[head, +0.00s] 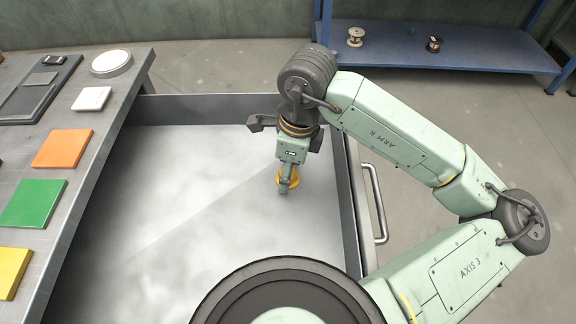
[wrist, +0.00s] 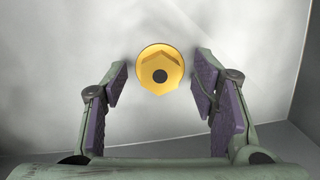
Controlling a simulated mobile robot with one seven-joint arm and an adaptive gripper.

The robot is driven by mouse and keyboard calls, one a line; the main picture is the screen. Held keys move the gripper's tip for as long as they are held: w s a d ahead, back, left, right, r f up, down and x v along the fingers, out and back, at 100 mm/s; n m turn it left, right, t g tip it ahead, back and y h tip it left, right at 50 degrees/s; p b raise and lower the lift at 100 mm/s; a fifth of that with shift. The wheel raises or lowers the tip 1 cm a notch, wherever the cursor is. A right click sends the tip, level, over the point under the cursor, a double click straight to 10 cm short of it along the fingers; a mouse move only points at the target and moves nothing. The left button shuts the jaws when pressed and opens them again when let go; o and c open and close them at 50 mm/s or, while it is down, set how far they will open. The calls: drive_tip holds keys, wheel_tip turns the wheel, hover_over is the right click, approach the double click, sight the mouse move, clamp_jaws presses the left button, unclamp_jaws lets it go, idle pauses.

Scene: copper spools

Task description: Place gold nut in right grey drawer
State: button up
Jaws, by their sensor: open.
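The gold nut (head: 288,181) is in the open grey drawer (head: 352,200), towards its right side, partly hidden by my gripper in the head view. In the wrist view the nut (wrist: 160,62) shows a round flange, a hexagonal body and a dark central hole. My gripper (head: 285,187) points down over the drawer, right at the nut in the head view. In the wrist view my gripper (wrist: 161,90) has its purple-padded fingers spread wide. The nut shows between and slightly beyond the fingertips, with gaps on both sides and neither finger touching it.
A grey worktop (head: 110,130) at left carries orange (head: 62,148), green (head: 33,203) and yellow (head: 12,270) squares. The drawer's walls and handle (head: 377,205) border the work area. A blue shelf (head: 400,62) at the back holds spools. The drawer floor around the nut is clear.

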sight(295, 174)
wheel_tip(295, 174, up, 12)
drive_tip(key=d+b, duration=0.1)
drive_tip(key=shift+d, duration=0.25)
drive_tip(key=shift+s, duration=0.15)
